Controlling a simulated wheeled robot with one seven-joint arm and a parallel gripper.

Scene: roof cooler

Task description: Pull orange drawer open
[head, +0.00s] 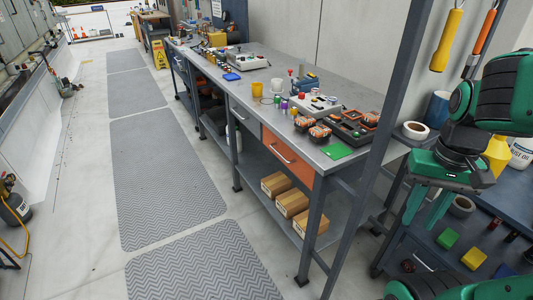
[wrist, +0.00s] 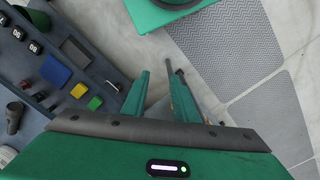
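The orange drawer (head: 287,156) is shut in the front of the long grey workbench in the head view, below its top and near its closer end. A light bar handle (head: 282,154) runs across its face. My gripper (head: 428,222) hangs at the right of the head view, well to the right of the drawer and apart from it. Its two green fingers point down, spread apart with nothing between them. In the wrist view my gripper (wrist: 160,80) also shows its fingers apart, over the floor beside a dark bench. The orange drawer cannot be made out in the wrist view.
A grey post (head: 385,130) stands between the drawer and my gripper. Grey mats (head: 165,170) cover the open aisle floor at left.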

